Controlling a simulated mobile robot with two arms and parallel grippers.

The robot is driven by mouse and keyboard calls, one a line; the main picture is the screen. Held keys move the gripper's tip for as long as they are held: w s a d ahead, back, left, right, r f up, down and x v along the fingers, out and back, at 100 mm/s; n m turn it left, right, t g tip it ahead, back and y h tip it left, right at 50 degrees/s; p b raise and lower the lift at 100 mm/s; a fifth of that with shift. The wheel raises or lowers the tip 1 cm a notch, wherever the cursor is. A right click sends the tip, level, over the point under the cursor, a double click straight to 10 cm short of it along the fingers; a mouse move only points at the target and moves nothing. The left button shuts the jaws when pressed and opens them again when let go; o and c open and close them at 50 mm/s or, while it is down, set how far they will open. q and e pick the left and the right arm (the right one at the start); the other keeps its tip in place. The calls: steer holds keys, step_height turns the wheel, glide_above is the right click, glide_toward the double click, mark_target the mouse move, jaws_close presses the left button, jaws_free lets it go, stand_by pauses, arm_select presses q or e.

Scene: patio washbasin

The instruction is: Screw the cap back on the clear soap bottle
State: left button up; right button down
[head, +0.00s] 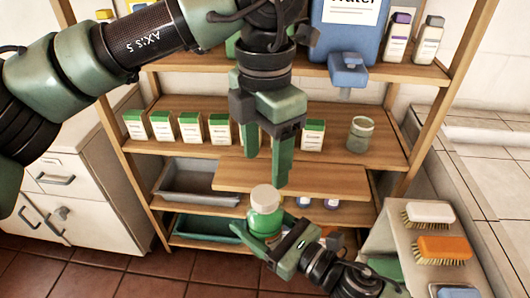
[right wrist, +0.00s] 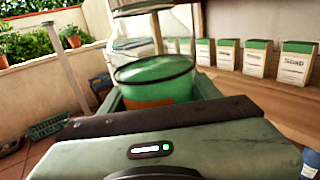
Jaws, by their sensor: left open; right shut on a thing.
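The clear soap bottle (head: 265,219) holds green liquid and stands roughly upright in my right gripper (head: 282,243), which is shut on it. Its top looks pale and rounded; I cannot tell whether that is a cap. In the right wrist view the bottle (right wrist: 155,75) shows clear walls, green liquid and an orange patch low down; its top is out of frame. My left gripper (head: 267,168) points down, open, just above the bottle and apart from it, with nothing seen between its fingers. I cannot identify a separate cap.
A wooden shelf unit (head: 340,193) stands behind the grippers, with several green-topped soap boxes (head: 190,127) and a greenish glass (head: 361,134). A blue water container (head: 347,30) stands above. Brushes (head: 443,248) lie on a ledge at right. A white cabinet (head: 85,205) stands left.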

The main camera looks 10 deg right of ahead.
mark_target(265, 194)
arm_select(q)
steer(key=shift+r+n, duration=0.1)
steer(key=shift+n, duration=0.4)
steer(key=shift+f, duration=4)
jaws_close()
steer(key=shift+o, duration=0.8)
jaws_free()
